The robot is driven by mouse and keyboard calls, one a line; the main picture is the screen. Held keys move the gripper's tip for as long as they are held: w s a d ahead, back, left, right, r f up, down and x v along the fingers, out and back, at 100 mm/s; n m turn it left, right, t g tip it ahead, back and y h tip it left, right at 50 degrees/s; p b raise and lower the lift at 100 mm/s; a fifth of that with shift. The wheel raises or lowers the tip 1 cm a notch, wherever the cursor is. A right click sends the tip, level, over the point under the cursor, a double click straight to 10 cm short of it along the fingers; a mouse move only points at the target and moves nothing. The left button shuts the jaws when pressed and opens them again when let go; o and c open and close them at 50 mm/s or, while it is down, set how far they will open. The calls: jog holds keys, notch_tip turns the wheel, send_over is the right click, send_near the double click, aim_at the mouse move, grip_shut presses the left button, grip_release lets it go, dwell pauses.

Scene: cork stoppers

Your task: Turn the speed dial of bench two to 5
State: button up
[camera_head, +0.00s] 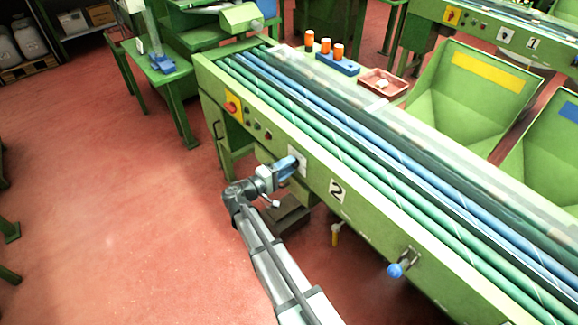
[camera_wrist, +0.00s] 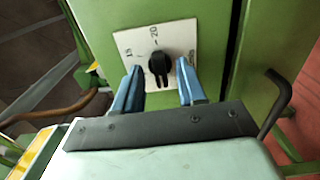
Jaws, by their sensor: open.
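Bench two (camera_head: 372,222) is the long green bench with a "2" label (camera_head: 337,190) on its front. In the wrist view the speed dial (camera_wrist: 159,67) is a black knob on a white plate (camera_wrist: 128,38). A "20" shows at the plate's top and what looks like "15" at its upper left; the dial's exact setting is unclear. My gripper (camera_wrist: 160,88) is open, one blue finger on each side of the knob, apparently apart from it. In the head view my gripper (camera_head: 288,166) is at the bench front and hides the dial; part of the plate (camera_head: 299,157) shows.
A red knob on a yellow plate (camera_head: 232,106) and small buttons sit left on the bench front. A blue-ended handle (camera_head: 396,270) sticks out at the right. A black bent handle (camera_wrist: 275,105) stands right of my gripper. Open red floor lies left.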

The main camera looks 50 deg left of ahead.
jog(key=s, duration=1.3)
jog(key=shift+w, duration=0.1)
jog(key=w, duration=1.3)
jog(key=shift+w, duration=0.4)
jog(key=s+d+f+n+g+h, duration=0.1)
jog(key=s+f+n, duration=0.2)
jog(key=s+n, duration=0.5)
jog(key=shift+s+d+n+g, duration=0.2)
jog(key=shift+s+n+g, duration=0.2)
jog(key=shift+s, duration=2.65)
dwell(0.5)
dwell(0.5)
